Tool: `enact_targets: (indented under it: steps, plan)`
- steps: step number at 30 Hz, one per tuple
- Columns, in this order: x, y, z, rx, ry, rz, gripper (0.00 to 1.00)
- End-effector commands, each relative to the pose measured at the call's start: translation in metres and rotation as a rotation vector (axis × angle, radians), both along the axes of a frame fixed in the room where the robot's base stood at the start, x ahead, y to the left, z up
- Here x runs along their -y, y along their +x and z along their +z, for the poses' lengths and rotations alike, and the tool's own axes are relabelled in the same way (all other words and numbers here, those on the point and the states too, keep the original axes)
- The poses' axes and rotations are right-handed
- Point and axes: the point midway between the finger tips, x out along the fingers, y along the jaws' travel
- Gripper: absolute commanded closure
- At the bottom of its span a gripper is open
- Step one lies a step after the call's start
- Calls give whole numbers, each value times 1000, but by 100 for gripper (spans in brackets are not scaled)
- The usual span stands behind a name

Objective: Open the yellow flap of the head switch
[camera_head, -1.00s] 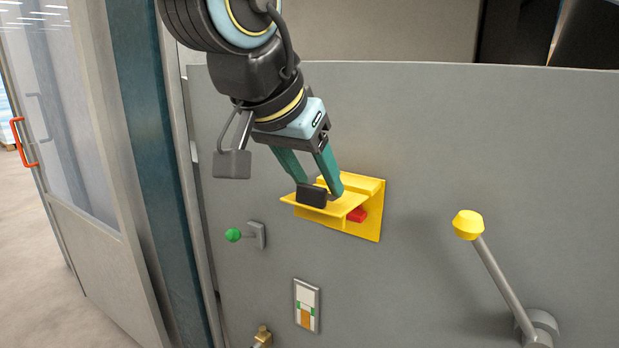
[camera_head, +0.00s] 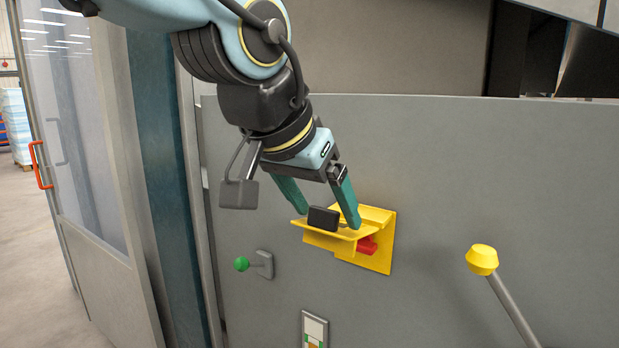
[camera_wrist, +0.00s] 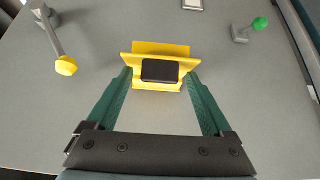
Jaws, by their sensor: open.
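The yellow flap (camera_head: 323,236) of the head switch sticks out from its yellow mount (camera_head: 384,250) on the grey panel, roughly level, with a black block (camera_head: 324,219) on it. A red part (camera_head: 367,246) shows under the flap. My gripper (camera_head: 331,222) is open, its two green fingers on either side of the black block. In the wrist view the flap (camera_wrist: 160,85) and the black block (camera_wrist: 160,71) lie between the fingertips, with gaps beside the block. I cannot tell whether a fingertip touches the flap.
A green-knobbed lever (camera_head: 242,264) is left of the switch. A yellow-knobbed lever (camera_head: 482,260) stands out at the right. A small plate (camera_head: 314,329) is below. A door with an orange handle (camera_head: 40,165) is at the far left. The panel between the switch and yellow knob is clear.

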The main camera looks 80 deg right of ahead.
Motion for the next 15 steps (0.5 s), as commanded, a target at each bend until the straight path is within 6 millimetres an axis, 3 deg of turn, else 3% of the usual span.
enact_targets:
  steps: [15]
  plan:
    - [-39,15,58,3,-2,3,15]
